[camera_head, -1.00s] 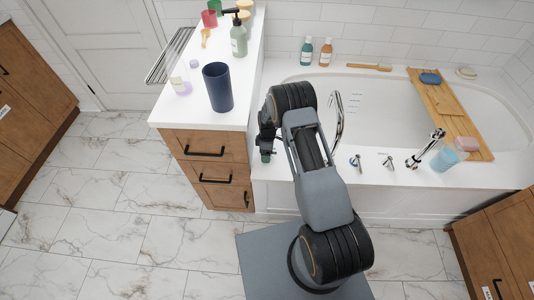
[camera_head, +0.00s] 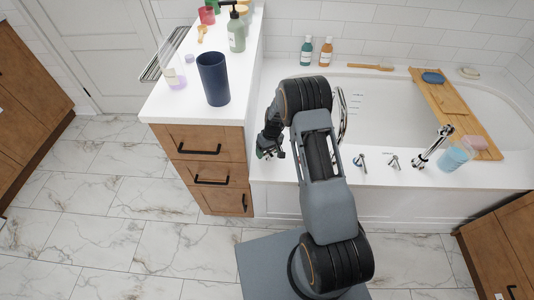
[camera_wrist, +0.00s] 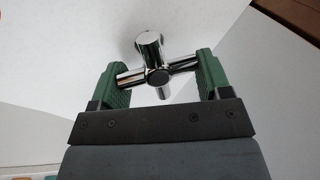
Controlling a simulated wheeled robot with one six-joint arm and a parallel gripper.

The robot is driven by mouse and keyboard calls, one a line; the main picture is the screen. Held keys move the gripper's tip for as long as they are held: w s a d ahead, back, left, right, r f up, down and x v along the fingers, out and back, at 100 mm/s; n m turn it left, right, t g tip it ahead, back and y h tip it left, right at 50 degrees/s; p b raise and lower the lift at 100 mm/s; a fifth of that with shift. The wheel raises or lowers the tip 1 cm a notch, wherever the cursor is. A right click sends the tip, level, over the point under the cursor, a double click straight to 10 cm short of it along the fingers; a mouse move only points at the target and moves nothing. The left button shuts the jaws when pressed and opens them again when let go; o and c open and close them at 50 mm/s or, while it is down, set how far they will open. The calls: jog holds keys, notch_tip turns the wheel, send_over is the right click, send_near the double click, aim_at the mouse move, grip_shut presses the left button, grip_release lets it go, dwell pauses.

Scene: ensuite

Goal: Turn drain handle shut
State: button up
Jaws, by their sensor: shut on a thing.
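A chrome cross-shaped drain handle (camera_wrist: 150,46) shows in the wrist view, standing out from a white surface. My gripper (camera_wrist: 160,72) has its green-padded fingers on either side of the handle and is shut on its cross arms. In the head view my gripper (camera_head: 270,152) is at the left end of the tub's front, beside the drawer cabinet. The handle is mostly hidden there by my arm and gripper.
The wooden drawer cabinet (camera_head: 205,141) stands close to the left, with a dark blue cup (camera_head: 213,79) on its white top. The bathtub (camera_head: 390,105) has other chrome taps (camera_head: 361,161) on its front ledge. Marble floor (camera_head: 95,215) is open at left.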

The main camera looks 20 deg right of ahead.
jog(key=m+b, duration=0.1)
jog(key=m, duration=0.2)
jog(key=shift+d+m+t, duration=0.15)
jog(key=shift+m+t, duration=0.15)
jog(key=shift+d+m+t, duration=0.2)
jog(key=shift+m+t, duration=0.1)
jog(key=shift+m, duration=1.3)
jog(key=o, duration=0.8)
notch_tip(320, 180, up, 14)
jog(key=d+p, duration=0.1)
jog(key=d, duration=0.1)
jog(key=shift+s+d+f, duration=0.2)
jog(key=shift+s+d, duration=0.1)
jog(key=shift+s, duration=0.15)
